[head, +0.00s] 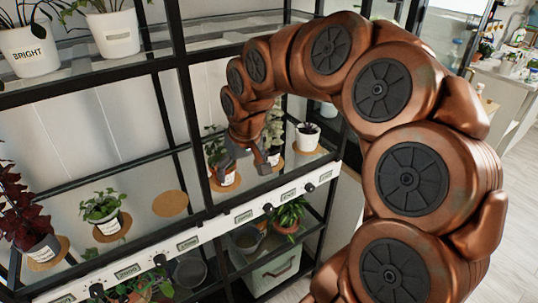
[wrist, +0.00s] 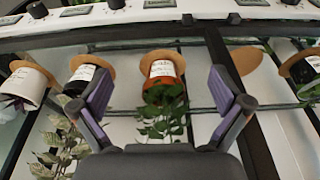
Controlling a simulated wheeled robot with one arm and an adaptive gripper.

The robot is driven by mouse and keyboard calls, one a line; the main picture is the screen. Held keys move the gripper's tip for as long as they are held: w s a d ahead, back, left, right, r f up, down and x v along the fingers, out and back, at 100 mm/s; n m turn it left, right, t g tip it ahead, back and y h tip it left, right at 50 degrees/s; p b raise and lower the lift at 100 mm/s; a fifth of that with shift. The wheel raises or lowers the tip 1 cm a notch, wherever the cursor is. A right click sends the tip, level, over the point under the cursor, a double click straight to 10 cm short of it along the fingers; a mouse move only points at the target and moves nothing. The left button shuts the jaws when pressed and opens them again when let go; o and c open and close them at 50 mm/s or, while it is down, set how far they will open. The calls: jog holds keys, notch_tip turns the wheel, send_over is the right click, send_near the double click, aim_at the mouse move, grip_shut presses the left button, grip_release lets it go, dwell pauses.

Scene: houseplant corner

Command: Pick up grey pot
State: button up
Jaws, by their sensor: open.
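My gripper (head: 247,158) is open and empty in front of the middle shelf. In the wrist view its two fingers (wrist: 160,92) stand apart on either side of a terracotta pot (wrist: 163,80) with a white label and a green plant, with no clear contact. A pot that looks grey (head: 110,224), with a white label and a leafy plant, stands on a cork mat further left on this shelf. A dark pot (wrist: 77,82) stands beside the terracotta one. Two empty grey pots (head: 247,238) (head: 190,270) sit on the lower shelf.
An empty cork mat (head: 170,203) lies between the grey-looking and terracotta pots. A white pot (head: 307,138) stands at the right end. A dark pot with a red plant (head: 40,249) is at far left. Black shelf posts (head: 186,110) and the label rail (head: 245,214) are close by.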

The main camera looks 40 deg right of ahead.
jog(key=w+d+m+t, duration=0.1)
jog(key=w+d+m, duration=0.1)
jog(key=w+d, duration=0.55)
jog(key=h, duration=0.1)
send_over(269, 148)
jog(key=s, duration=0.2)
jog(key=shift+s+a+f+m+t, duration=0.1)
jog(key=shift+a+f+m+t, duration=0.1)
jog(key=shift+f, duration=0.3)
jog(key=shift+s+a+f+m+t, duration=0.1)
jog(key=shift+f+m, duration=0.1)
jog(key=shift+f, duration=0.3)
jog(key=shift+w+d+f, duration=0.15)
jog(key=shift+d, duration=0.05)
jog(key=shift+p+x, duration=1.3)
jog(key=shift+x, duration=2.45)
jog(key=shift+w+a, duration=0.1)
jog(key=shift+a, duration=0.1)
jog(key=c, duration=1.1)
